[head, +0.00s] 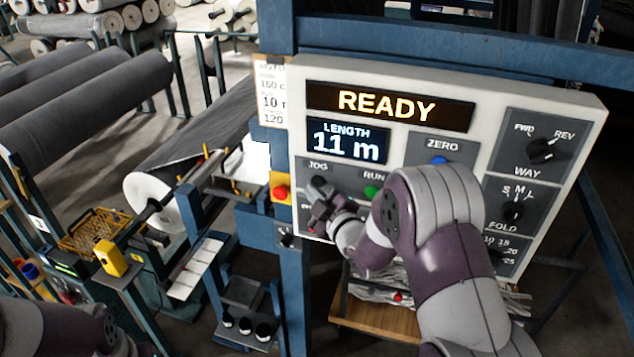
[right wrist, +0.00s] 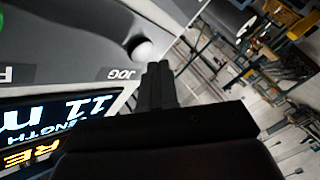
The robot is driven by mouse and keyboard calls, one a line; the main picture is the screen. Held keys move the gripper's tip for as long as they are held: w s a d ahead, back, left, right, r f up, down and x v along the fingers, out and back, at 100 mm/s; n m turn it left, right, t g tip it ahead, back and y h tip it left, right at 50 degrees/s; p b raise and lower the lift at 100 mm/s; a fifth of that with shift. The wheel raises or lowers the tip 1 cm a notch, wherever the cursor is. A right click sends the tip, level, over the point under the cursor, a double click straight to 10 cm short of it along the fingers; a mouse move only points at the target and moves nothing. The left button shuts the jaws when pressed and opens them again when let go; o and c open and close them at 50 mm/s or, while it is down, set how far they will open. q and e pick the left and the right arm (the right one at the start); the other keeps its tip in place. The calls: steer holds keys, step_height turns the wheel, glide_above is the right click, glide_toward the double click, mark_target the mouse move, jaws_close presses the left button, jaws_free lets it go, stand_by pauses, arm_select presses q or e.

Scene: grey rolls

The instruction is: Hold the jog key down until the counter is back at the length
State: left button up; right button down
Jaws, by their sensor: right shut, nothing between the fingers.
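The control panel (head: 400,70) faces me. Its counter (head: 347,140) reads LENGTH 11 m, and the display above (head: 390,105) reads READY. The jog key (head: 318,182) is under the JOG label at the panel's left; a pale round key also shows beside that label in the right wrist view (right wrist: 143,50). My right gripper (head: 318,208) is shut and empty, just below the jog key. In the right wrist view its fingertips (right wrist: 157,68) are close to the key; I cannot tell whether they touch. Part of my left arm shows at lower left, its gripper out of view.
A green RUN key (head: 373,192) and blue ZERO key (head: 438,160) are nearby. WAY (head: 541,150) and FOLD (head: 512,210) knobs are at right. A red stop button (head: 281,191) and a partly hidden paper card (head: 271,95) are left of the panel.

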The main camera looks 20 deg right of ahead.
stand_by(0.7)
steer(key=shift+w+d+b, duration=0.25)
steer(key=shift+w+b, duration=0.1)
steer(key=shift+w, duration=0.05)
steer(key=shift+w+d, duration=0.2)
steer(key=shift+w, duration=0.15)
stand_by(2.0)
steer(key=shift+s+b, duration=0.1)
steer(key=shift+b, duration=0.25)
stand_by(1.1)
steer(key=shift+s+a, duration=0.45)
steer(key=shift+s, duration=0.2)
